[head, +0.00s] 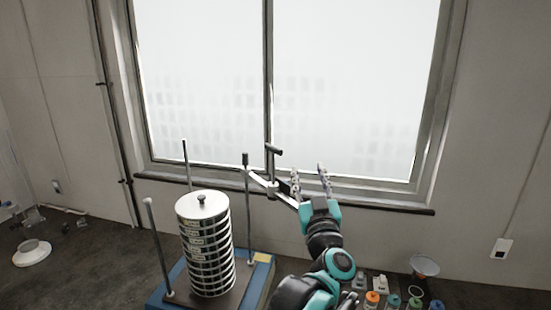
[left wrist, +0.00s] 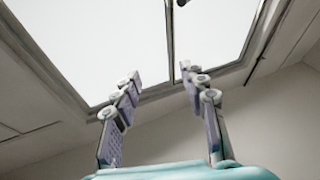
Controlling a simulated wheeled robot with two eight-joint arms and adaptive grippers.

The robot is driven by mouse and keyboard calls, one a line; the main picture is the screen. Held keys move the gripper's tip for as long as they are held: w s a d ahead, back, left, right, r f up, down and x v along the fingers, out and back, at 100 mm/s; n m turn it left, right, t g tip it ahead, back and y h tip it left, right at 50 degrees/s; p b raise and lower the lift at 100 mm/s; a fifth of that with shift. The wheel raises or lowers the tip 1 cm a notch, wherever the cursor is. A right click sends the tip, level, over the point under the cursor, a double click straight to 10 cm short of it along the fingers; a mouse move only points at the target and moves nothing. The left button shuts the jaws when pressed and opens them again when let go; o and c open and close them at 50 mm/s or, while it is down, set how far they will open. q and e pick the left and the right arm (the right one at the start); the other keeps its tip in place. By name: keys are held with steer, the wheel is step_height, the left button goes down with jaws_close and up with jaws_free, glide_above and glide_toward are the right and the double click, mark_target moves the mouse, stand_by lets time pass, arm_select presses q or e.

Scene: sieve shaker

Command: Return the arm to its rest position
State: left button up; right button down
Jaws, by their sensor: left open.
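My left gripper (head: 309,171) is raised in front of the window, to the right of the sieve shaker, with its two fingers pointing up and spread apart. In the left wrist view its fingers (left wrist: 160,75) are open with nothing between them. The sieve shaker has a stack of silver sieves (head: 207,250) with a knobbed lid, standing upright on a blue base (head: 163,291). A pale lever arm (head: 261,183) with a dark handle (head: 274,150) reaches from a rear post toward my gripper. I cannot tell whether they touch. My right gripper is not in view.
Metal posts (head: 157,245) stand around the stack. Several small bottles with coloured caps (head: 393,300) and a bowl (head: 424,266) are at the lower right. A white round dish (head: 32,253) lies at the far left. The dark worktop (head: 100,270) is mostly clear between dish and shaker.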

arm_select(q)
steer(key=s+a+f+m+g+h, duration=0.1)
steer(key=s+a+f+g, duration=0.6)
steer(key=s+a+f, duration=0.9)
steer(key=s+a+f+m+g, duration=0.1)
steer(key=s+a+f+g, duration=0.7)
steer(key=s+a+f, duration=0.75)
steer(key=w+d+f+b, duration=0.1)
steer(key=f+b, duration=1.1)
steer(key=f, duration=0.1)
steer(key=w+d+f+b, duration=0.2)
steer(key=f+b, duration=0.9)
steer(key=f, duration=0.1)
steer(key=shift+f+t+b, duration=0.3)
steer(key=shift+f+b, duration=0.05)
steer(key=shift+f, duration=0.05)
